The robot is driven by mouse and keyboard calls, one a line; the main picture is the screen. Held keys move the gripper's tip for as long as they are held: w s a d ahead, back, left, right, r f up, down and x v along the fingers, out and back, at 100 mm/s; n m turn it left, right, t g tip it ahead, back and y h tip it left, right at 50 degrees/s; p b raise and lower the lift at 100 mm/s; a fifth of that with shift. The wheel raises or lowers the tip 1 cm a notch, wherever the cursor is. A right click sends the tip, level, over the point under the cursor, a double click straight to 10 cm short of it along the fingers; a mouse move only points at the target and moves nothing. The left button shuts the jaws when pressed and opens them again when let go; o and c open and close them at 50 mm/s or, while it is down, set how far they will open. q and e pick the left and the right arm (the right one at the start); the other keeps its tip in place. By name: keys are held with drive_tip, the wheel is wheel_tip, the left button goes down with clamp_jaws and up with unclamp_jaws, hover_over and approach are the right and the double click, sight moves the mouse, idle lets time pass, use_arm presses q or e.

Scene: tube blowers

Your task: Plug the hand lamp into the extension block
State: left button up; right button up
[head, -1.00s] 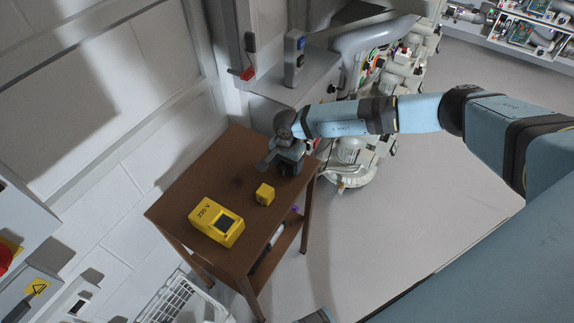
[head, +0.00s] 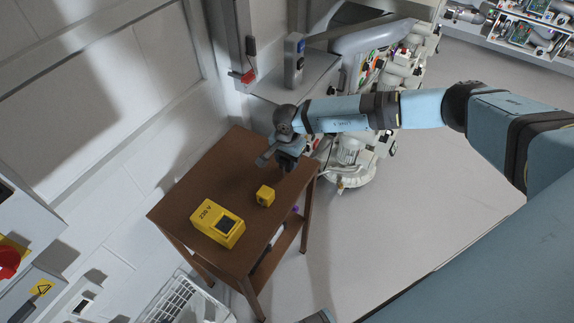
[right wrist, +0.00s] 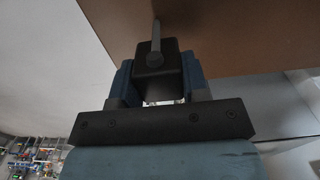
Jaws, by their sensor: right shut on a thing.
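My right gripper (head: 288,163) is over the back right part of the brown table. In the right wrist view its two blue fingers are shut on a black block (right wrist: 156,85) with a grey stem, which looks like a plug. In the head view the held thing is small and dark and mostly hidden by the gripper. A yellow block marked 230 V (head: 207,213), with a dark panel on top, sits at the front left of the table and looks like the extension block. The hand lamp itself cannot be made out.
A small yellow cube (head: 265,195) sits on the brown table (head: 237,172) between the 230 V block and my right gripper. Grey machinery (head: 350,155) stands close behind and right of the table. A white wire basket (head: 178,297) is at the front.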

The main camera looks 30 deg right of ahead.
drive_tip(key=shift+r+p, duration=0.75)
drive_tip(key=shift+r, duration=0.85)
drive_tip(key=shift+a, duration=0.1)
